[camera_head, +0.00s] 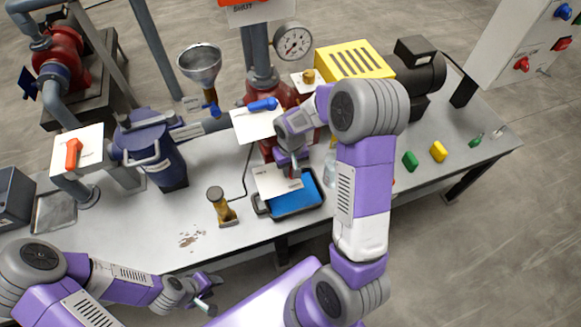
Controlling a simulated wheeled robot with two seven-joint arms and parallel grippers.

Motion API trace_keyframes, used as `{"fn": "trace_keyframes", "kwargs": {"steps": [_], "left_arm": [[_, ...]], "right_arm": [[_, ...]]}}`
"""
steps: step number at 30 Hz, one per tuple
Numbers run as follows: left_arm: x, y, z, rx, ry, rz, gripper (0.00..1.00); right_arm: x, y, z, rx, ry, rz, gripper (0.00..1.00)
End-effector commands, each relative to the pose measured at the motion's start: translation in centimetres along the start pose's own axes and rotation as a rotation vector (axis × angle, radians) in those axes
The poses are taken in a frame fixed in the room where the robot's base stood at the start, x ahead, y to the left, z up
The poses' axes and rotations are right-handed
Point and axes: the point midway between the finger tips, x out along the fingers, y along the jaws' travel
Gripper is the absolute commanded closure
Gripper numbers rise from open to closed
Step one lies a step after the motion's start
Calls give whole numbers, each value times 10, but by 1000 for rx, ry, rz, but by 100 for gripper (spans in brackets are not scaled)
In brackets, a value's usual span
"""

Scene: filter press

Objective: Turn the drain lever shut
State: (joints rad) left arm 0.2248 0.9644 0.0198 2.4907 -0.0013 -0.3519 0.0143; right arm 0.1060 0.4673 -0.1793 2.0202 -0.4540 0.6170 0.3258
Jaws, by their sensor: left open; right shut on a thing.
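The white drain plate (272,181) sits low on the red pump body, just above a black-rimmed tray (262,207) of blue liquid. My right gripper (294,172) points down at the right side of this plate. It is shut on what seems to be the drain lever, which the fingers mostly hide, so its angle cannot be told. My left gripper (208,293) is open and empty, low in front of the table's front edge, far from the plate.
A blue lever (262,104) on a white plate is just above my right gripper. An orange lever (73,153), blue strainer (158,150), funnel (200,65), gauge (293,41) and yellow-covered motor (355,60) stand around.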

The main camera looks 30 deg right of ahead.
Motion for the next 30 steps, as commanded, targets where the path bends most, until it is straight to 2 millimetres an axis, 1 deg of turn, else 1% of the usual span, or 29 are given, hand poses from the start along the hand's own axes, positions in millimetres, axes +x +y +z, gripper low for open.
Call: {"fn": "trace_keyframes", "kwargs": {"steps": [2,3,7,14,17,20,27,30], "left_arm": [[0,0,0,0,0,0,57],[0,0,0,0,0,0,57],[0,0,0,0,0,0,57],[0,0,0,0,0,0,57],[-2,1,0,0,0,0,57],[-6,2,0,0,0,0,57],[-19,7,1,0,0,0,57],[-21,8,1,0,0,0,57]], "right_arm": [[0,0,-1,-5,2,1,100],[0,0,-1,-5,2,1,71],[0,0,0,-3,2,1,51],[0,0,0,-2,1,1,51],[-4,0,0,-1,2,1,51],[-18,0,-1,-1,4,1,51],[-59,0,-1,-2,5,0,51],[-70,0,-1,-2,3,1,51]]}}
